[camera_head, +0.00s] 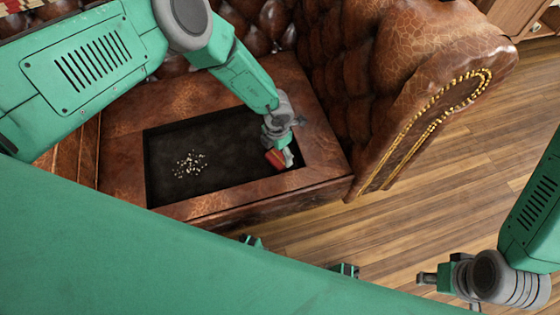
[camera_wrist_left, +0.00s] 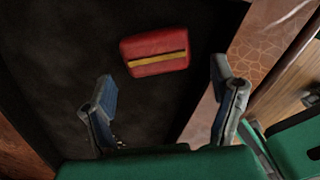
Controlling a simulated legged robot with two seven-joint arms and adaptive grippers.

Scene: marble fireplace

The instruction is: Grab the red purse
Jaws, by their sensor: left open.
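The red purse (camera_wrist_left: 155,54) is small with a yellow stripe and lies on a dark, recessed panel in the sofa seat. In the head view the purse (camera_head: 275,159) shows only in part, behind my left gripper (camera_head: 284,145) at the panel's right end. In the left wrist view my left gripper (camera_wrist_left: 163,90) is open, its two fingers spread wide. The purse appears beyond the fingertips, between their lines, and does not look touched. My right gripper (camera_head: 428,279) is at the lower right, far from the purse; its jaws are too small to read.
A brown leather sofa has a tufted back and a studded armrest (camera_head: 432,85) right of the purse. A raised leather rim (camera_head: 222,203) frames the dark panel (camera_head: 225,145). Small pale bits (camera_head: 190,164) lie on its left part. Wooden floor (camera_head: 440,185) is clear at right.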

